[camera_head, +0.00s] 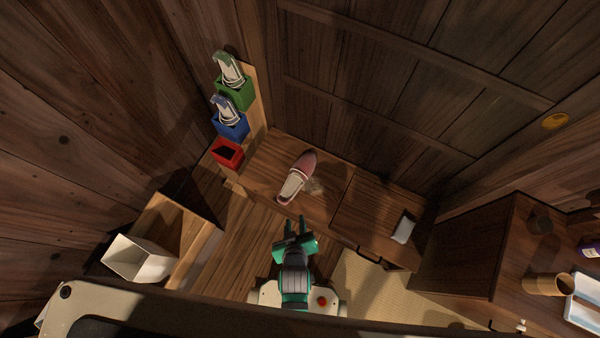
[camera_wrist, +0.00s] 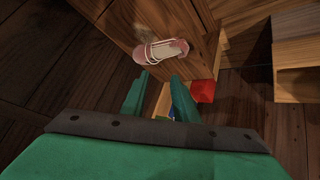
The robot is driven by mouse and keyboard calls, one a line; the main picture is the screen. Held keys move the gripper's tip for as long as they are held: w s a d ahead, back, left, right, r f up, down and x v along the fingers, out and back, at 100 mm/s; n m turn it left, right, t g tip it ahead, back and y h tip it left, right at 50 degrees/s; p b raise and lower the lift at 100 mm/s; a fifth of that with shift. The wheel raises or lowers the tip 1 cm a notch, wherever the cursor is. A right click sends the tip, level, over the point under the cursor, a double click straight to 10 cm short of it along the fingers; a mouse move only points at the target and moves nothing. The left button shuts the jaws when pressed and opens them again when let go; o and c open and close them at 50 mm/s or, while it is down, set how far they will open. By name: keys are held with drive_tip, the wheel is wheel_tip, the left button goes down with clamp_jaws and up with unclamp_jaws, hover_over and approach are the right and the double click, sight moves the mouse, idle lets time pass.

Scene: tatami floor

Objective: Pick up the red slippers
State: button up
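The red slippers (camera_head: 297,180) lie together on top of a low wooden cabinet (camera_head: 335,190), with pinkish-red toes and pale insoles. They also show in the wrist view (camera_wrist: 160,51), just beyond my fingertips. My gripper (camera_head: 292,228) is green and open, with nothing between its fingers. In the head view it is below the slippers, apart from them. In the wrist view the two fingers (camera_wrist: 160,88) stand spread apart and do not appear to touch the slippers.
A red box (camera_head: 228,152) looks empty; blue (camera_head: 231,127) and green (camera_head: 236,96) boxes hold slippers. A white cloth-like item (camera_head: 404,229) lies on the cabinet's right. A white bin (camera_head: 139,259) is at left. A wooden counter (camera_head: 493,260) with several items is at right.

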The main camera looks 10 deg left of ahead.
drive_tip(key=w+a+f+n+g, duration=0.4)
drive_tip(key=w+f, duration=0.3)
drive_tip(key=f, duration=0.1)
drive_tip(key=n+g+h, duration=0.1)
drive_tip(key=n+g, duration=0.3)
drive_tip(key=g, duration=0.1)
hover_over(281, 201)
wheel_tip(281, 201, down, 10)
drive_tip(key=shift+r, duration=0.1)
clamp_jaws()
